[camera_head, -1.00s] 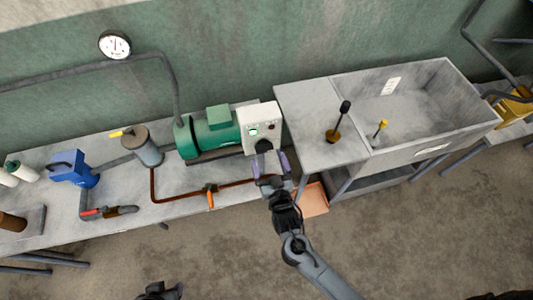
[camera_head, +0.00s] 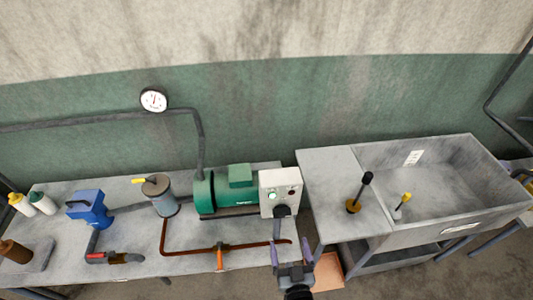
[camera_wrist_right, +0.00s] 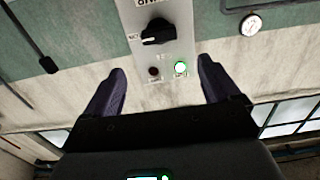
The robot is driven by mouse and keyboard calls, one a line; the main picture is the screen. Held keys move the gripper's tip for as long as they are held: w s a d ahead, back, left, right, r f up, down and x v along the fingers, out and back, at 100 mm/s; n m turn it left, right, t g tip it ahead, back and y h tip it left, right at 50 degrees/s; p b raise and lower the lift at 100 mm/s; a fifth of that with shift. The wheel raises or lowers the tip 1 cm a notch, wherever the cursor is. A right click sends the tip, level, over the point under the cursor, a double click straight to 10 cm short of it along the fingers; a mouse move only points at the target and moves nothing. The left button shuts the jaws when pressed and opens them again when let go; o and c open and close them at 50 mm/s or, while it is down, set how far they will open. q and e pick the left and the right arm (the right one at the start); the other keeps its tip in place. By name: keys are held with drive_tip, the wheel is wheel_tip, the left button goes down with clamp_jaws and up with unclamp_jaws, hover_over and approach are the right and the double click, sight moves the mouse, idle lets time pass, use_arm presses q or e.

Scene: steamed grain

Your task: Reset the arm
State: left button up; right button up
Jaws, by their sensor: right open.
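My right gripper (camera_head: 291,249) is open and empty in front of the white control box (camera_head: 280,180) on the bench. Its purple fingers are apart and stand clear of the box's black knob (camera_head: 281,211). In the right wrist view, the open gripper (camera_wrist_right: 162,75) faces the box's panel (camera_wrist_right: 178,12), which appears upside down. The black knob (camera_wrist_right: 158,31), a lit green light (camera_wrist_right: 180,68) and a dark red button (camera_wrist_right: 154,72) show there between the fingers. My left gripper is not in view.
A green motor (camera_head: 225,192) stands beside the box. A copper pipe (camera_head: 190,251) with an orange-handled valve runs along the bench front. A grey sink unit (camera_head: 330,190) with two upright levers stands to the right. A pressure gauge (camera_head: 154,100) hangs at the wall.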

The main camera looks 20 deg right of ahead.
drive_tip(key=s+d+g+y, duration=0.1)
drive_tip(key=s+d+g, duration=0.2)
drive_tip(key=d, duration=0.3)
drive_tip(key=s+n+g+y, duration=0.1)
drive_tip(key=s+n+g, duration=0.3)
drive_tip(key=s+g, duration=0.9)
wheel_tip(320, 180, up, 14)
drive_tip(key=s+t+p, duration=0.1)
drive_tip(key=s+p, duration=0.1)
drive_tip(key=p, duration=1.2)
drive_tip(key=shift+d+f+t, duration=0.15)
drive_tip(key=shift+d+t, duration=0.1)
drive_tip(key=shift+t, duration=0.15)
